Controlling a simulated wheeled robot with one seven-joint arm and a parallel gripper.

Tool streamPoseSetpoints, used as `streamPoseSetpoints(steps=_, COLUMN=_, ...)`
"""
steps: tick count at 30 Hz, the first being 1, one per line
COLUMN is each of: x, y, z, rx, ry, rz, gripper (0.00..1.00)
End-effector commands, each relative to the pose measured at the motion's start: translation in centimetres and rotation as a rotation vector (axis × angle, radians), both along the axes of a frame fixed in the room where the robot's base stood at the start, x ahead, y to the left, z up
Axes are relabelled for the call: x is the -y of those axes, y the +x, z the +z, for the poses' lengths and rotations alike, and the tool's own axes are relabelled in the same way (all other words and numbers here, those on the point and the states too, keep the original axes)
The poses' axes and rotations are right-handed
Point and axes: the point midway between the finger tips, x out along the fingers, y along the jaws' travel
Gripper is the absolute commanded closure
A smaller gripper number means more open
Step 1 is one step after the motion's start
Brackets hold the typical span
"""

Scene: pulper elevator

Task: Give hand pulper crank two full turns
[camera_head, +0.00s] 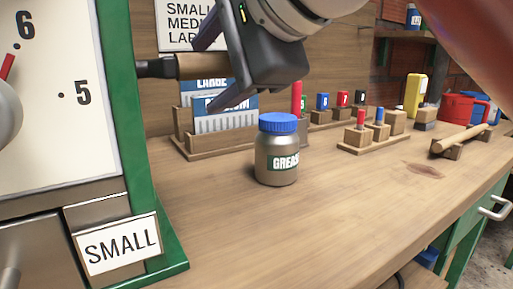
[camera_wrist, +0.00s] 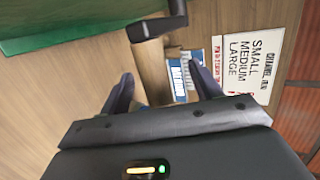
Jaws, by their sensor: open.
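The hand pulper (camera_head: 112,95) stands at the left as a green frame with a white dial face. Its crank (camera_head: 155,67) juts out to the right as a black arm with a wooden handle (camera_head: 197,67). My gripper (camera_head: 212,70) is open around the handle, one finger above and one below in the head view. In the wrist view the handle (camera_wrist: 152,72) lies between the spread fingers of my gripper (camera_wrist: 162,72), nearer the left finger, with the black crank arm (camera_wrist: 157,27) beyond. Whether a finger touches the handle I cannot tell.
A grease jar (camera_head: 276,158) with a blue lid stands on the bench below my gripper. Screen cards (camera_head: 225,122) sit in a wooden rack behind. Small blocks, a yellow can (camera_head: 415,95) and red jugs (camera_head: 457,108) are further right.

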Motion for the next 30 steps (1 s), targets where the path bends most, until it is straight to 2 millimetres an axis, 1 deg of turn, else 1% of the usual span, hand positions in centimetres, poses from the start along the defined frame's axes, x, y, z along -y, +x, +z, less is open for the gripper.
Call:
streamPoseSetpoints(steps=5, x=0.3, y=-0.3, z=0.4, rx=0.002, ry=0.001, rz=-0.001, gripper=0.36)
streamPoseSetpoints(steps=30, x=5.3, y=-5.7, z=4.5, rx=0.001, ry=0.000, rz=0.000, gripper=0.36)
